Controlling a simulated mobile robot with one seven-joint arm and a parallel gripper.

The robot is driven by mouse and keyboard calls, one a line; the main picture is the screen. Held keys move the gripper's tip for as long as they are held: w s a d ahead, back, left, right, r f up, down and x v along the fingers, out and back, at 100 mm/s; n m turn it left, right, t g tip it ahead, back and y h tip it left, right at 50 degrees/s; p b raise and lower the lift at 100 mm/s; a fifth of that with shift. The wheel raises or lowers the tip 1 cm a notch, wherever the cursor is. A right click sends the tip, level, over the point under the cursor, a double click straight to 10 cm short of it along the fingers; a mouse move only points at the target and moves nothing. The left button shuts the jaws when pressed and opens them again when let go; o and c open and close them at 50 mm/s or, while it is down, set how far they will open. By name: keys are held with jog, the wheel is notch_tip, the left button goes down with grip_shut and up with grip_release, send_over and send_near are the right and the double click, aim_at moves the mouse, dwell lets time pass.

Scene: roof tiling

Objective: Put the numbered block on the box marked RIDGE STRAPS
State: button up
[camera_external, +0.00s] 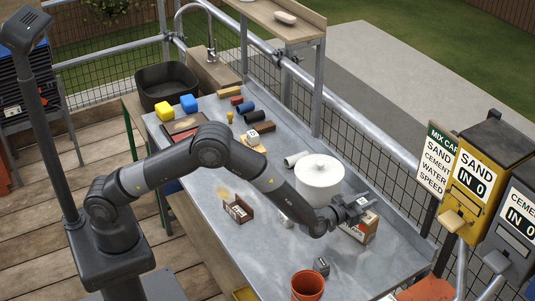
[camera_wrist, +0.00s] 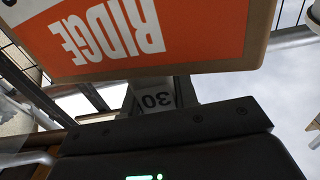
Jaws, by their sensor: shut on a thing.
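The box marked RIDGE STRAPS (camera_external: 362,232) stands on the right part of the metal table, beside the white round pot. In the wrist view its orange and white side with the word RIDGE (camera_wrist: 140,38) fills the upper left and middle. My gripper (camera_external: 361,205) is at the top of this box and is shut on the numbered block (camera_wrist: 157,98). The block is pale and shows an upside-down 30 in the wrist view. It appears small between the fingers in the external view (camera_external: 363,201). Whether it touches the box cannot be told.
The white lidded pot (camera_external: 318,178) stands just left of my gripper. A terracotta pot (camera_external: 307,286) and a small grey item (camera_external: 321,266) are at the near edge. An open brown box (camera_external: 238,212) lies mid-table. Yellow and grey dispensers (camera_external: 482,190) stand at the right.

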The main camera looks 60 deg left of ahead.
jog(key=o, duration=1)
jog(key=shift+f, duration=0.1)
jog(key=shift+o, duration=0.2)
